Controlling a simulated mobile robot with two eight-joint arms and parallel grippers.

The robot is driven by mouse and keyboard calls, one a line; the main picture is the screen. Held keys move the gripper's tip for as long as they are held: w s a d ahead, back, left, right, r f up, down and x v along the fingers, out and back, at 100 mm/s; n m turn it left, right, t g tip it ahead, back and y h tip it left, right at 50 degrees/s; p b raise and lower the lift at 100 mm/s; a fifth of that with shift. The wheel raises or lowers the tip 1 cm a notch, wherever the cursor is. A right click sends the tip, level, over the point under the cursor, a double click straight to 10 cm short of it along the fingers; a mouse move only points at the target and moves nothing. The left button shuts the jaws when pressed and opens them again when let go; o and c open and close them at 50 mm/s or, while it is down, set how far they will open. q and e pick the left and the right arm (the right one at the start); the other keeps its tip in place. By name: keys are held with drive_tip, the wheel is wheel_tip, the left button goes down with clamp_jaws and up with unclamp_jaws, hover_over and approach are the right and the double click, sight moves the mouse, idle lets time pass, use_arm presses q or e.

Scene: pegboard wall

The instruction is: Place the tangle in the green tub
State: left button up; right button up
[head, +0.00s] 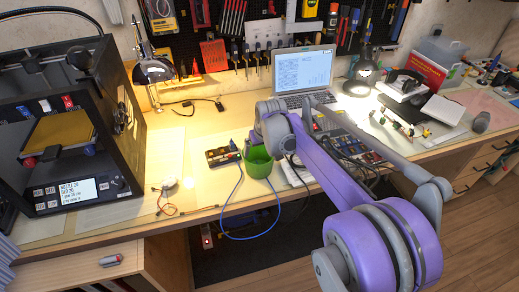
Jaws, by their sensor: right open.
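The green tub (258,161) stands on the workbench near its front edge, partly covered by my right arm and gripper. My right gripper (256,137) is open, just above or behind the tub's rim; its fingertips are small and partly hidden. I cannot tell for certain which thing is the tangle. A small round part with loose red and dark wires (166,208) lies left of the tub, and a thin black cable (187,103) lies farther back. Both are apart from my right gripper. My left gripper is not in view.
A black 3D printer (112,90) fills the left side. A small black box (222,156) with a blue cable (232,190) sits beside the tub; the cable hangs over the edge. An open laptop (303,72) stands behind. The bench's left middle is fairly clear.

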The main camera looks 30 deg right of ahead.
wheel_tip(320, 180, up, 7)
drive_tip(key=p, duration=0.5)
idle(0.3)
drive_tip(key=shift+a, duration=0.1)
drive_tip(key=s+a+r+n+p, duration=0.1)
drive_tip(key=s+a+r+p, duration=0.2)
drive_tip(key=s+a, duration=0.8)
drive_tip(key=s+a+f+p, duration=0.1)
drive_tip(key=s+a+f, duration=0.1)
drive_tip(key=s, duration=0.6)
drive_tip(key=s+a+f+n+p, duration=0.1)
drive_tip(key=s+f+p, duration=0.1)
drive_tip(key=s, duration=0.7)
drive_tip(key=shift+s+a+f+t+y, duration=0.15)
drive_tip(key=shift+a+t+y, duration=0.2)
drive_tip(key=shift+t+y, duration=0.05)
